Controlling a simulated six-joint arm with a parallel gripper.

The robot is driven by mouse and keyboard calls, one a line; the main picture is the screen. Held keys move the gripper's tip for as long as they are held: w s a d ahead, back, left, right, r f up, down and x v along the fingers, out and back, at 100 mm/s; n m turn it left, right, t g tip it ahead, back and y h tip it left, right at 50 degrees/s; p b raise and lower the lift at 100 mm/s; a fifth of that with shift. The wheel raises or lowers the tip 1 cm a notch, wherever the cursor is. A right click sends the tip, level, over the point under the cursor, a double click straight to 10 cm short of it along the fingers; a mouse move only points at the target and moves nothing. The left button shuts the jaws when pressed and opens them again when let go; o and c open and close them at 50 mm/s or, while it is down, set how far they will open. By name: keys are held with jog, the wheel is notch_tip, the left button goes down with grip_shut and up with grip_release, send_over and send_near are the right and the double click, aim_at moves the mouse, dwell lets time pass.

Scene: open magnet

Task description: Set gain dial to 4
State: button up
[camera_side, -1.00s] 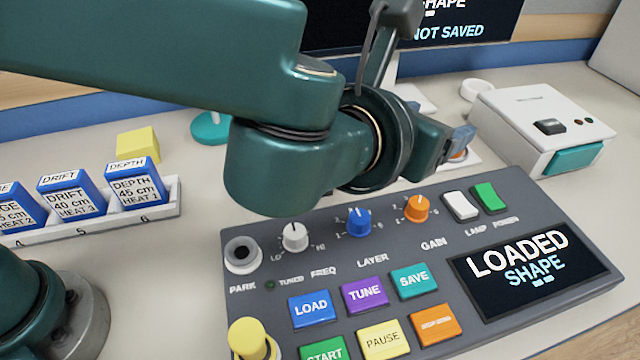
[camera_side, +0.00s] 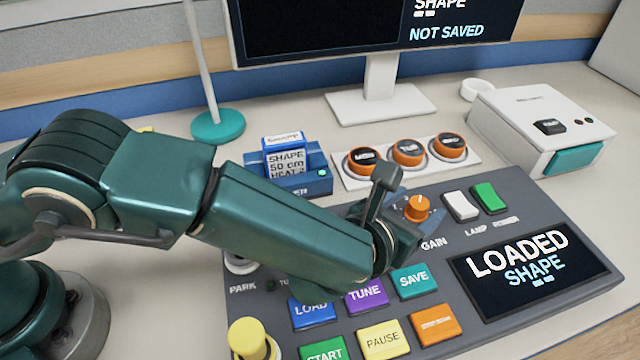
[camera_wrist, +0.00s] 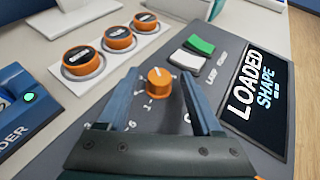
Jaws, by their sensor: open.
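The orange gain dial (camera_side: 417,207) sits on the dark control panel (camera_side: 560,212), next to the GAIN label, with a white mark on its top. In the wrist view the gain dial (camera_wrist: 159,80) lies just beyond and between my open jaws, with numbers printed around it. My gripper (camera_wrist: 163,92) is open and empty, its two fingers pointing toward the dial from either side. I cannot tell whether a finger touches it. In the side view my wrist (camera_side: 385,225) covers the dial's left side and the layer and frequency dials. The dial's exact setting is too small to read.
White and green switches (camera_side: 460,206) stand right of the dial. Several coloured buttons (camera_side: 413,281) lie in front. Orange-rimmed round pieces (camera_side: 408,152) sit on a white strip behind the panel. A blue reader with a SHAPE cartridge (camera_side: 288,165) stands behind my arm. The panel screen reads LOADED SHAPE.

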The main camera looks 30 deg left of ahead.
jog(key=shift+x, duration=0.95)
jog(key=shift+c, duration=0.3)
grip_shut()
jog(key=shift+r+m+h, duration=0.1)
jog(key=shift+m+h, duration=0.5)
jog(key=shift+h, duration=0.1)
jog(key=shift+o, duration=0.3)
grip_release()
jog(key=shift+s, duration=0.1)
